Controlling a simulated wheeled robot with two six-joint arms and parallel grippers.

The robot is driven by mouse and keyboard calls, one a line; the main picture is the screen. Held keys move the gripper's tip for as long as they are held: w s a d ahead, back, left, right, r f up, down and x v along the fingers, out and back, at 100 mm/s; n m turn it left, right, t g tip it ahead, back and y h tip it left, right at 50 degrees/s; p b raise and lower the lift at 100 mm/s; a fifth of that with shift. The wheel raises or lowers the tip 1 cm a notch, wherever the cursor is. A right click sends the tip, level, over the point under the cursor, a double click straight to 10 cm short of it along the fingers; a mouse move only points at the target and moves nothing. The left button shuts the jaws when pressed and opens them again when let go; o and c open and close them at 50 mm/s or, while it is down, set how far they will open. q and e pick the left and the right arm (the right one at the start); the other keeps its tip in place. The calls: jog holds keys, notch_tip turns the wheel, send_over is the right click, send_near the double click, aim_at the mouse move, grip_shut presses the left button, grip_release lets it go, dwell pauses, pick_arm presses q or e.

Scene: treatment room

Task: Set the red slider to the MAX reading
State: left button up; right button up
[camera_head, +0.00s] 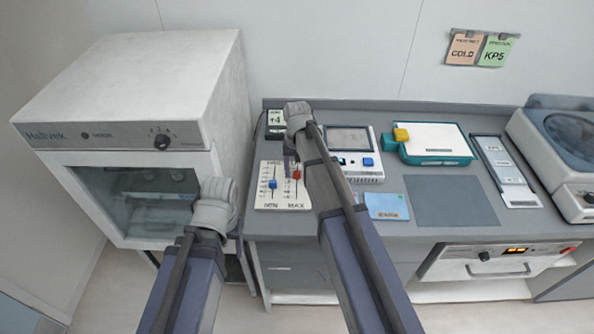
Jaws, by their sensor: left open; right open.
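A blue slider (273,184) is in the left slot, a little nearer the front edge. My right gripper (290,152) is open above the far edge of the panel, just beyond the red slider, and appears apart from it. My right arm hides the panel's upper right. My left gripper (230,230) is open by the counter's left front corner, largely hidden.
A white cabinet (120,75) with a glass door stands at left. Behind the panel is a small +4 display (275,118). A device with a screen (350,140), a teal-edged box (437,140) and a dark mat (450,200) lie to the right.

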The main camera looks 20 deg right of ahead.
aim_at(297, 173)
notch_tip(297, 173, up, 8)
jog(key=p, duration=0.8)
jog(key=shift+f, duration=0.1)
jog(key=s+a+n, duration=0.2)
jog(key=s+a, duration=0.2)
jog(key=s, duration=0.3)
jog(key=s+a+n, duration=0.2)
jog(key=s+a, duration=0.2)
jog(key=s, duration=0.4)
jog(key=s+a+n+h+b, duration=0.1)
jog(key=s+a+n, duration=0.2)
jog(key=s, duration=0.4)
jog(key=shift+s+a+f, duration=0.15)
jog(key=shift+a+f, duration=0.25)
jog(key=shift+a, duration=0.35)
